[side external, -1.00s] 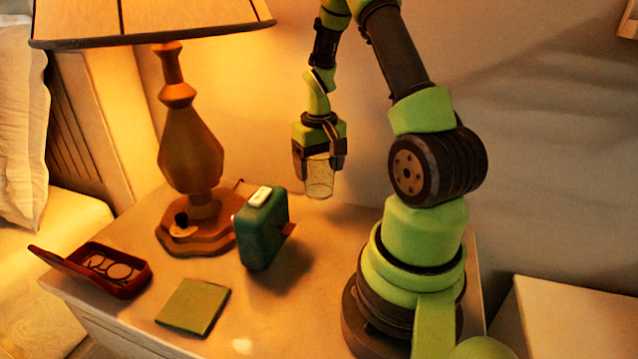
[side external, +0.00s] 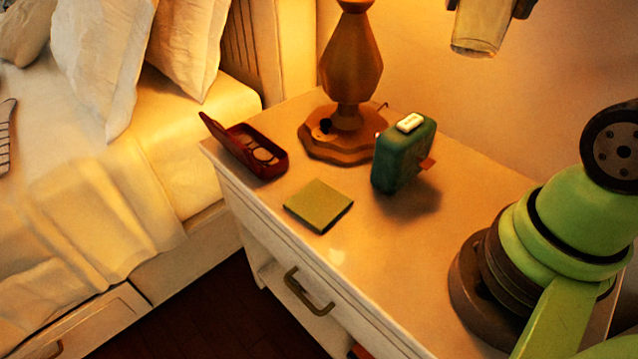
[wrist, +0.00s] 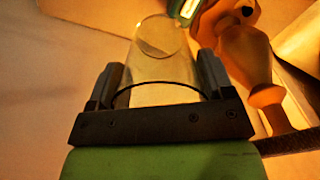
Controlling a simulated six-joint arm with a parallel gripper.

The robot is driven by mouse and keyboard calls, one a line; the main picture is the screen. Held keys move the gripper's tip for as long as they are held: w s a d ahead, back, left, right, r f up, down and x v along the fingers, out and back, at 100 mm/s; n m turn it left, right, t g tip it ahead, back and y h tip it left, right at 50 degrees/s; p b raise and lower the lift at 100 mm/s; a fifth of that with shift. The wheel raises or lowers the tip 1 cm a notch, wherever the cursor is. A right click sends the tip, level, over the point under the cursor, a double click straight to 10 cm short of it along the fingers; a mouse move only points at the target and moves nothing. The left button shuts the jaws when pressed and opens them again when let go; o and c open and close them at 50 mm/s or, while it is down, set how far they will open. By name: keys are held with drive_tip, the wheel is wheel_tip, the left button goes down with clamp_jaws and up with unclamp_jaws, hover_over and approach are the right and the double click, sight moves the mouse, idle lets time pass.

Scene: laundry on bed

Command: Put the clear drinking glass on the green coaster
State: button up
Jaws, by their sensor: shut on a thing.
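The clear drinking glass (side external: 478,38) hangs in the air at the top of the side view, behind and above the nightstand. My gripper (side external: 489,8) is shut on it, and only the finger ends show there. In the wrist view the glass (wrist: 162,58) sits between the two dark fingers of my gripper (wrist: 160,78). The green coaster (side external: 319,205) is a flat square lying bare near the front edge of the nightstand, well below and left of the glass.
The nightstand top (side external: 430,240) also holds a green clock-like box (side external: 402,158), a wooden lamp (side external: 350,65) and an open red case (side external: 255,150) with round items. A bed (side external: 100,200) stands at the left. The top is clear right of the coaster.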

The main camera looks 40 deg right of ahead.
drive_tip(key=w+a+r+n, duration=0.2)
drive_tip(key=a+r+n, duration=0.1)
drive_tip(key=a+n, duration=0.3)
drive_tip(key=w+a+r+n, duration=0.1)
drive_tip(key=a+r+n, duration=0.25)
drive_tip(key=a, duration=0.35)
drive_tip(key=w+a+f+n, duration=0.2)
drive_tip(key=a+n, duration=0.4)
drive_tip(key=a, duration=0.2)
drive_tip(key=n, duration=0.6)
hover_over(318, 201)
wheel_tip(318, 201, down, 30)
